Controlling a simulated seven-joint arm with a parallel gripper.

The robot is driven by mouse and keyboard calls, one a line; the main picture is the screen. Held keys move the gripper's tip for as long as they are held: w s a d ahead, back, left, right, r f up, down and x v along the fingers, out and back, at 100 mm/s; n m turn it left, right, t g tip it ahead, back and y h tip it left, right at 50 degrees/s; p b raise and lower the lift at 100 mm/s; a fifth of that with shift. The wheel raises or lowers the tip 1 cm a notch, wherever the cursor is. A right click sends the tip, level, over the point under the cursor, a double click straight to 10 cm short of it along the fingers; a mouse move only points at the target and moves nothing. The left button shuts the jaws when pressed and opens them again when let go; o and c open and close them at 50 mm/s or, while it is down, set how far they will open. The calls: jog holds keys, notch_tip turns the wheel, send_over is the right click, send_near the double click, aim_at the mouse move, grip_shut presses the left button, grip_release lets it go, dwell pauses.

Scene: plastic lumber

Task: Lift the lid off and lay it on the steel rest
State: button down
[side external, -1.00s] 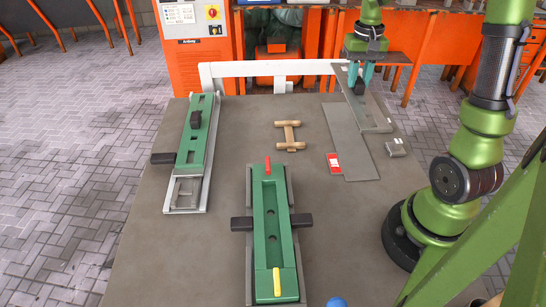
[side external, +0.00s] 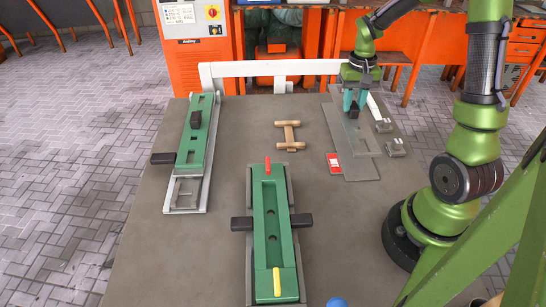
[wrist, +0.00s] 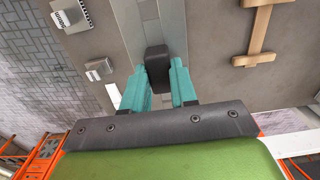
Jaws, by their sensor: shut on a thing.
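The lid (side external: 365,141) is a long grey plate with slots and a black knob (wrist: 157,60). My gripper (side external: 354,104) has its teal fingers shut on that knob, one on each side, in the wrist view (wrist: 161,76). The lid lies over the flat grey steel rest (side external: 362,170) at the back right of the table and covers much of it. The rest's near end shows beyond the lid. Whether the lid touches the rest or hangs just above it, I cannot tell.
Two small metal blocks (side external: 395,148) (side external: 383,126) sit right of the rest, a red-and-white card (side external: 334,162) at its left. A wooden piece (side external: 290,136) lies further left. Green assemblies stand at left (side external: 196,140) and centre front (side external: 272,230). A white rail (side external: 270,68) runs behind.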

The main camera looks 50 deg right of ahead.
aim_at(351, 118)
jog(key=shift+f, duration=2.7)
jog(key=shift+f, duration=0.65)
jog(key=shift+c, duration=2.1)
grip_release()
jog(key=shift+r, duration=3.55)
